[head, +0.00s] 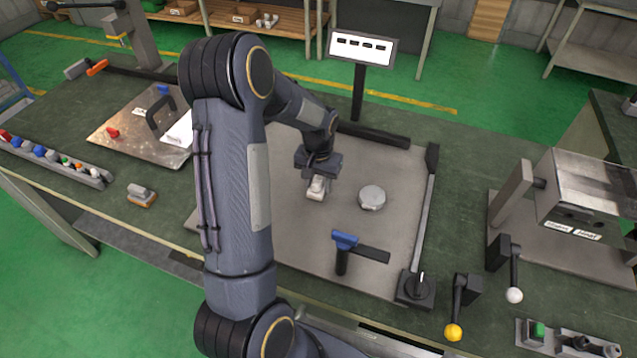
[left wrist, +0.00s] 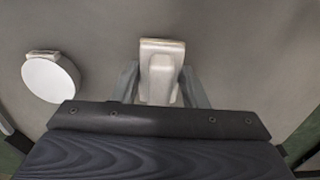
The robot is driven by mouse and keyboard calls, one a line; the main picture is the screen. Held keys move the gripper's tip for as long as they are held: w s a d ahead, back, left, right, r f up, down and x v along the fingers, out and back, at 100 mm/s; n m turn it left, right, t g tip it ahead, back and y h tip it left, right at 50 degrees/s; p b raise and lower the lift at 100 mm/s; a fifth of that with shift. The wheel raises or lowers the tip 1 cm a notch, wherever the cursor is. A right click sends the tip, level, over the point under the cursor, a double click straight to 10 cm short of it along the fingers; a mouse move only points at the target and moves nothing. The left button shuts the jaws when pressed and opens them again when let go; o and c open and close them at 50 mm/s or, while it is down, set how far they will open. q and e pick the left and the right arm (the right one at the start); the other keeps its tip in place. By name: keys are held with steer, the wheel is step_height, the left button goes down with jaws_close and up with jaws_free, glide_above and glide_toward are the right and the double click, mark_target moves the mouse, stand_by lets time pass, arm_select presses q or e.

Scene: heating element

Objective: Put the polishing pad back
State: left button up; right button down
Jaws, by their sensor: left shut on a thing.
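The polishing pad, a small whitish block with a raised grip (head: 316,189), is at my left gripper (head: 317,176) over the grey plate in the middle of the bench. In the left wrist view the pad (left wrist: 161,58) sits between the two fingers of my left gripper (left wrist: 162,88), which is shut on its grip. I cannot tell whether the pad touches the plate. My right gripper is not in view.
A round metal piece (head: 371,197) lies on the plate (head: 290,245), right of the pad. A blue-topped handle (head: 344,240) stands in front. A small display (head: 362,47) rises behind. A grey-and-orange block (head: 141,195) lies on the bench at left, beside a tool rack (head: 55,165).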

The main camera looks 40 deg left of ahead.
arm_select(q)
steer(key=shift+f, duration=0.6)
steer(key=o, duration=0.4)
steer(key=shift+f, duration=0.2)
steer(key=o, duration=0.5)
steer(key=shift+r, duration=0.1)
